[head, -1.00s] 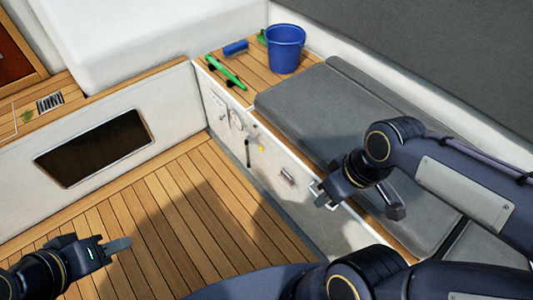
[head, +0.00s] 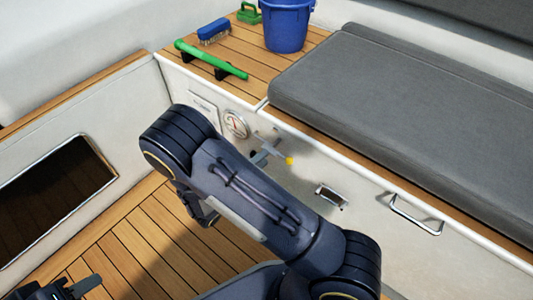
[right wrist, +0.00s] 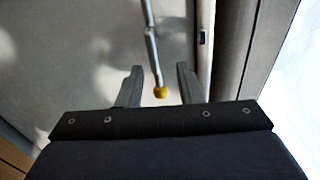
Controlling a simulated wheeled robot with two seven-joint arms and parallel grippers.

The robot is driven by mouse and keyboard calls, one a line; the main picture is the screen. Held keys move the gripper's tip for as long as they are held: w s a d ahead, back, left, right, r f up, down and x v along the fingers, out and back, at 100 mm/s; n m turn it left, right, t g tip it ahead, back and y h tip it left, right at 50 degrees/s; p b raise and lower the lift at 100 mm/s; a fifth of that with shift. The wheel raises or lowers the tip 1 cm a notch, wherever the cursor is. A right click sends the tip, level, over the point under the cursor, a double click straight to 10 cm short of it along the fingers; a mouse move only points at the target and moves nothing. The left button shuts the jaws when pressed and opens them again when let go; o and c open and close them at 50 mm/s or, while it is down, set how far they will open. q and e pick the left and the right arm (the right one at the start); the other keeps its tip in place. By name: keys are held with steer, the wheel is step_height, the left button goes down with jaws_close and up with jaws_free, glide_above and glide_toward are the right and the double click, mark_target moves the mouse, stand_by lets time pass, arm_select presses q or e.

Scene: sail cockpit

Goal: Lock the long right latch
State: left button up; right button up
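A long thin metal latch (head: 272,148) with a yellow tip is on the white locker front, and in the head view it slants down to the right. In the right wrist view the latch (right wrist: 151,48) comes down from the top edge and its yellow tip lies between my two fingers. My right gripper (right wrist: 157,70) is open around the tip, with visible gaps on both sides. In the head view my right arm hides most of that gripper (head: 263,153). My left gripper (head: 85,286) is at the lower left, partly cut off, and its opening is unclear.
A round gauge (head: 235,124), a recessed metal catch (head: 330,195) and a bar handle (head: 416,216) are on the locker front. Above it are a grey cushion (head: 400,90), a blue bucket (head: 286,25), a blue brush (head: 214,31) and a green-handled tool (head: 210,59).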

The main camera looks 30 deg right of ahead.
mark_target(273, 145)
steer(key=shift+n+t, duration=0.4)
steer(key=shift+n, duration=0.1)
steer(key=b+x, duration=0.1)
steer(key=x, duration=0.3)
steer(key=w+f+b+x, duration=0.1)
steer(key=x, duration=0.1)
steer(key=shift+b, duration=0.3)
steer(key=shift+w+d, duration=0.2)
steer(key=shift+d, duration=0.25)
steer(key=shift+c, duration=0.3)
jaws_close()
